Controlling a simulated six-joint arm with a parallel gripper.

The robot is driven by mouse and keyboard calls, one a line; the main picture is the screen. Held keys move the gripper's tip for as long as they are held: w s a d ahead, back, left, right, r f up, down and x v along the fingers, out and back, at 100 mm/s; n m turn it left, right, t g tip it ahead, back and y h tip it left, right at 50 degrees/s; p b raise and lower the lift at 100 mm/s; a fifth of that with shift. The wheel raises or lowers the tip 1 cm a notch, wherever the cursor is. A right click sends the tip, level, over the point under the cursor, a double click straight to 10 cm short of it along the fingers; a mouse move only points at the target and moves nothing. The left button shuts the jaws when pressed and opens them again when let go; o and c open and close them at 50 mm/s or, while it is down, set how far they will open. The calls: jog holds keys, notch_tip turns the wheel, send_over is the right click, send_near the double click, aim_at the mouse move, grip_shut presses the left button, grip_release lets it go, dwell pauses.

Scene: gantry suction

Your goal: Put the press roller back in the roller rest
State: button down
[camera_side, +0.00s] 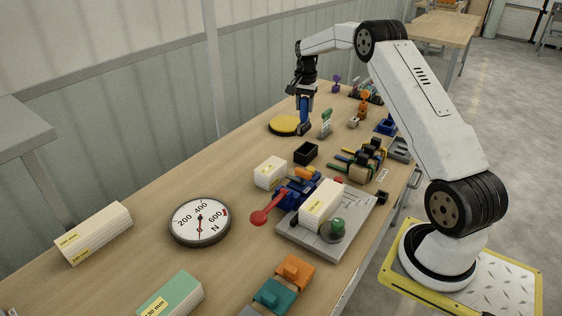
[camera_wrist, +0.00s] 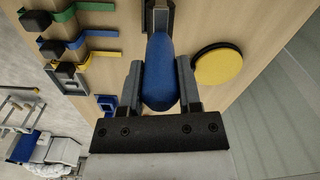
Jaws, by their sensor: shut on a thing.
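My gripper (camera_side: 305,90) is shut on the blue handle of the press roller (camera_side: 303,108), which hangs upright with its dark lower end close to the table. In the wrist view the blue handle (camera_wrist: 160,72) lies between both fingers of my gripper (camera_wrist: 159,92); the grey end beyond it is cut off by the top edge. The held tool is just right of a yellow disc in the side view; I cannot tell whether it touches the table. A small blue holder (camera_side: 386,124), possibly the roller rest, stands near the table's right edge. It also shows in the wrist view (camera_wrist: 107,104).
The yellow disc (camera_side: 284,125) has a dark rim. A black open box (camera_side: 305,153), a white block (camera_side: 270,172) and clamps with coloured straps (camera_side: 362,160) stand nearer. A dial gauge (camera_side: 199,221) and a clamp plate (camera_side: 350,236) are in front. The table's left side has bare wood.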

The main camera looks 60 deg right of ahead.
aim_at(308, 120)
jog(key=shift+s+d+f+m, duration=0.1)
jog(key=shift+s+d+m, duration=0.1)
jog(key=shift+d, duration=0.3)
jog(key=shift+s+d+m, duration=0.1)
jog(key=shift+d+m, duration=0.1)
jog(key=shift+d, duration=0.25)
jog(key=shift+f, duration=0.15)
jog(key=shift+f, duration=2.7)
jog(key=shift+f, duration=2.6)
jog(key=shift+c, duration=1.1)
grip_release()
jog(key=shift+a, duration=0.1)
jog(key=shift+r, duration=3.9)
